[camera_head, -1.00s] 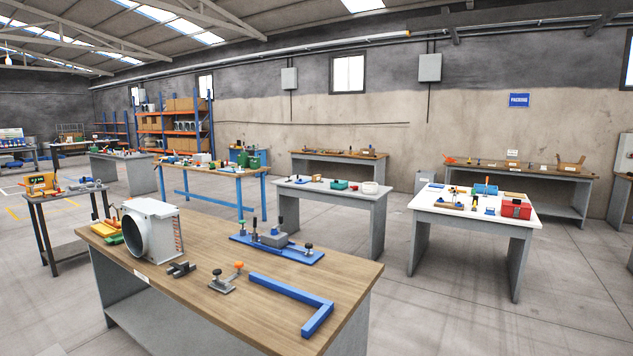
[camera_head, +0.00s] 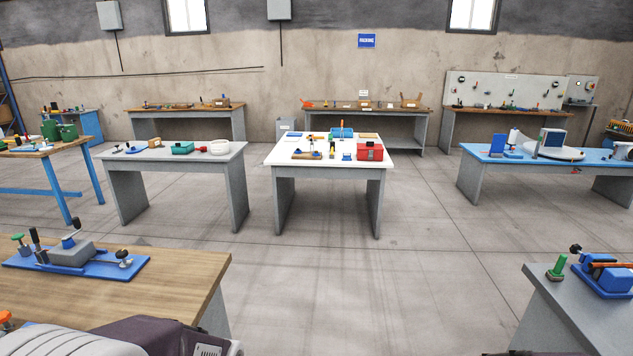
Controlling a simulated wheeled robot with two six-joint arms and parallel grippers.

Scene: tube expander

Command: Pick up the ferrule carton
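I cannot single out the ferrule carton by any label. Small brown open boxes stand on the far wooden bench under the blue wall sign: one near its middle (camera_head: 364,103) and one toward its right end (camera_head: 411,101). Another brown box (camera_head: 221,102) is on the far bench to the left. They are too small to identify. Neither gripper shows. A grey and dark part at the bottom left looks like part of my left arm.
A wooden table (camera_head: 190,275) with a blue fixture (camera_head: 75,262) is close at left. A grey table (camera_head: 575,315) is close at right. A white table (camera_head: 330,158) with a red box (camera_head: 369,151) stands ahead. Open floor (camera_head: 300,265) lies between them.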

